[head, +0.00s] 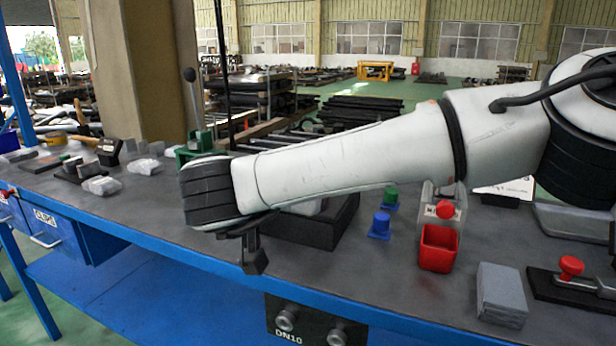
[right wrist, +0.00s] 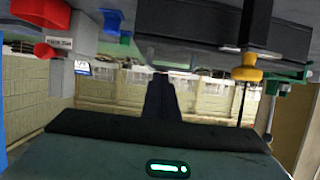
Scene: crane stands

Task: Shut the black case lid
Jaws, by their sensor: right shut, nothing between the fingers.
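The black case (head: 318,228) sits on the bench near its front edge, partly hidden behind my right arm. Something pale shows above its near wall, just under the arm. I cannot make out the lid's position in the head view. In the right wrist view, which looks upside down, a dark case body (right wrist: 200,22) fills the top right. My right gripper (head: 255,264) points down at the bench's front edge, left of the case, apart from it as far as I can see. In the right wrist view its fingers (right wrist: 160,92) are together and empty. My left gripper is out of view.
A blue button piece (head: 380,226), a green one (head: 390,198) and a red bin (head: 437,250) stand right of the case. A grey block (head: 501,293) and a red-knobbed black plate (head: 570,268) lie farther right. A green lever stand (head: 195,143) is behind my arm.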

